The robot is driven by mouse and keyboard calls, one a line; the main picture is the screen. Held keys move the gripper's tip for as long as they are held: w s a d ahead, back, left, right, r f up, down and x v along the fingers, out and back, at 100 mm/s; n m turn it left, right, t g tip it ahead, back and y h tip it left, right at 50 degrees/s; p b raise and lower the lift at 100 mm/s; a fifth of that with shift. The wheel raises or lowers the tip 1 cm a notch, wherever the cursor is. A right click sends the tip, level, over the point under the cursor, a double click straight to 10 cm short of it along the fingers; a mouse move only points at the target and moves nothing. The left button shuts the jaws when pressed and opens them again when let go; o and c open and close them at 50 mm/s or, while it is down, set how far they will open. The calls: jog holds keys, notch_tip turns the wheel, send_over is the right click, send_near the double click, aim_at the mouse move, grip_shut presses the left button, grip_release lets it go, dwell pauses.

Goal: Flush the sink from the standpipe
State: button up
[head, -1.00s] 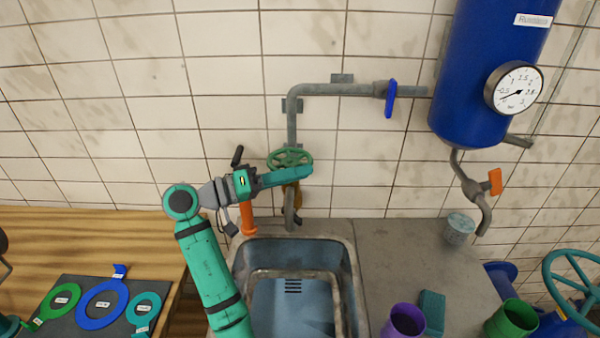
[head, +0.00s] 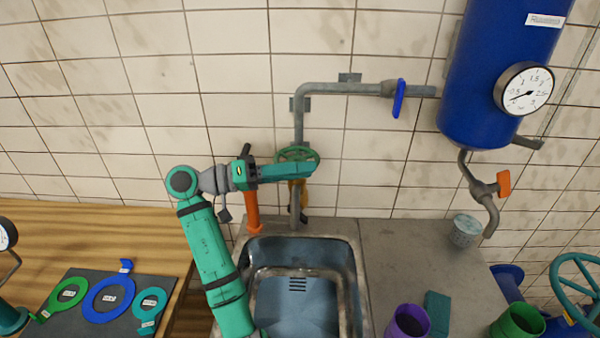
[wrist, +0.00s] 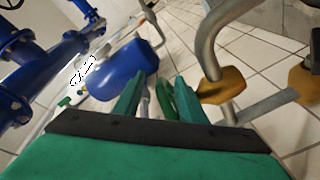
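A grey pipe (head: 299,120) runs down the tiled wall behind the sink (head: 248,246), with a green handwheel (head: 297,153) on it. A blue lever (head: 399,98) sits on its horizontal upper run. An orange upright pipe (head: 252,212) stands at the sink's back left corner. My gripper (head: 312,171) is in front of the handwheel and covers its lower part; I cannot tell whether they touch. In the wrist view its green fingers (wrist: 158,95) are apart, and a yellow-orange part (wrist: 222,86) on a curved grey pipe is just to their right.
A blue tank (head: 490,90) with a gauge (head: 523,89) hangs at right, above an orange-handled valve (head: 503,183). On the grey counter (head: 395,250) are a metal cup (head: 466,231), purple cup (head: 408,321) and green sponge (head: 437,312). Ring tags lie on a dark mat (head: 75,325) at left.

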jog(key=shift+f, duration=0.15)
jog(key=shift+a, duration=0.25)
jog(key=v, duration=1)
jog(key=shift+a, duration=0.15)
jog(key=shift+s, duration=0.1)
